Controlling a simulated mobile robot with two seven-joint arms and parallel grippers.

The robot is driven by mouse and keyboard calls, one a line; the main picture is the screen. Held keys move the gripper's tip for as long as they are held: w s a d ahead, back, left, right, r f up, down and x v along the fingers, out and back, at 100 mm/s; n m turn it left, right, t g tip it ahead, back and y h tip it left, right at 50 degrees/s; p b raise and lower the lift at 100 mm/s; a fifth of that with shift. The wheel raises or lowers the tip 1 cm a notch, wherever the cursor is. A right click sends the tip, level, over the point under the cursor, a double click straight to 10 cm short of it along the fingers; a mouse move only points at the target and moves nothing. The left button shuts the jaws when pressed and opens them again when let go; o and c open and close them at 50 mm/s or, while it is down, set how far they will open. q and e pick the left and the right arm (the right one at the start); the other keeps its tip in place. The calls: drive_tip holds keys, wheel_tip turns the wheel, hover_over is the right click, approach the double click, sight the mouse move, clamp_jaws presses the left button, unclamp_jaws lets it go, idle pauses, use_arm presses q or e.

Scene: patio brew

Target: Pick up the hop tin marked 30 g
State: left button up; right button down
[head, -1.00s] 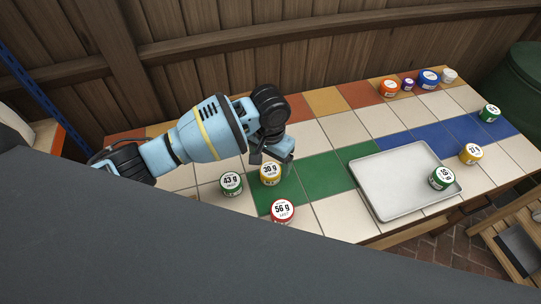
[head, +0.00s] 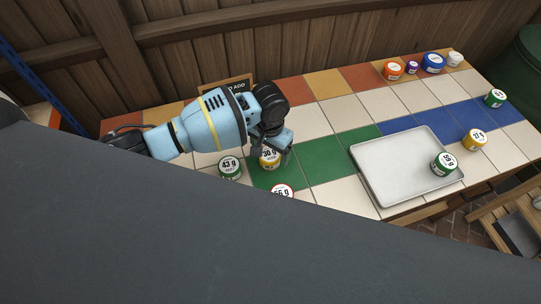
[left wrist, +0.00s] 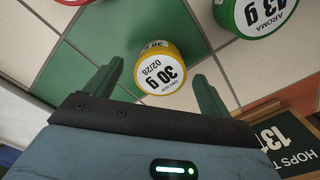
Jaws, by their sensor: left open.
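The hop tin marked 30 g (head: 269,160) is yellow with a white lid label and stands on the green tiles. It also shows in the left wrist view (left wrist: 160,68), upside down, ahead of and between my two fingers. My left gripper (head: 275,150) is just above and beside it in the head view, and its arm hides part of the tin. In the left wrist view the left gripper (left wrist: 157,88) is open, with nothing held between its fingertips. My right gripper is not in view.
A green 43 g tin (head: 230,167) stands close to the left, and a red tin (head: 282,191) stands in front, partly hidden. A metal tray (head: 392,178) holds a green tin (head: 444,163). A small board (left wrist: 285,140) shows near my wrist. Green tiles (head: 328,168) to the right are clear.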

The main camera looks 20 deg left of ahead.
sight(270, 153)
use_arm(q)
wheel_tip(270, 153, down, 2)
drive_tip(key=shift+f, duration=0.1)
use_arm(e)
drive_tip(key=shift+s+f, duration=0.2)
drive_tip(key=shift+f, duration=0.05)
